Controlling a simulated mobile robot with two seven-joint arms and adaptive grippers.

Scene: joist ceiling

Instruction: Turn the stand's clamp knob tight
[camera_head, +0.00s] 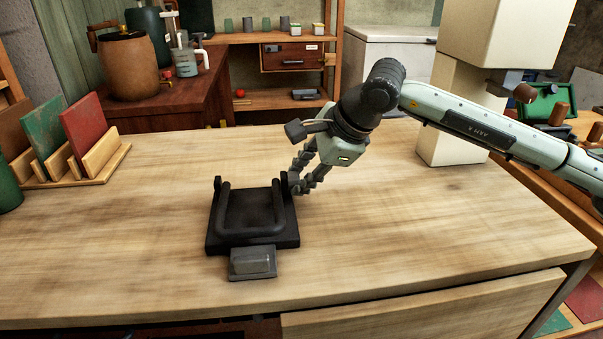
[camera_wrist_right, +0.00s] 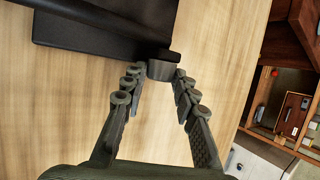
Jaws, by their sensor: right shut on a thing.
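The black stand (camera_head: 252,238) sits on the wooden table with its raised bar frame facing up. A grey block-shaped clamp knob (camera_wrist_right: 161,70) shows on the stand's side in the right wrist view, where part of the stand (camera_wrist_right: 90,35) fills the upper left. My right gripper (camera_head: 296,184) reaches down to the stand's right side. In the wrist view its fingertips (camera_wrist_right: 160,74) are on either side of the knob, shut on it. In the head view the fingers mostly hide the knob. My left gripper is not in view.
A small grey block (camera_head: 252,263) lies against the stand's front edge. A wooden rack (camera_head: 98,160) with green and red panels stands at the table's left. The table is clear right of the stand. A brown jug (camera_head: 128,65) stands on the cabinet behind.

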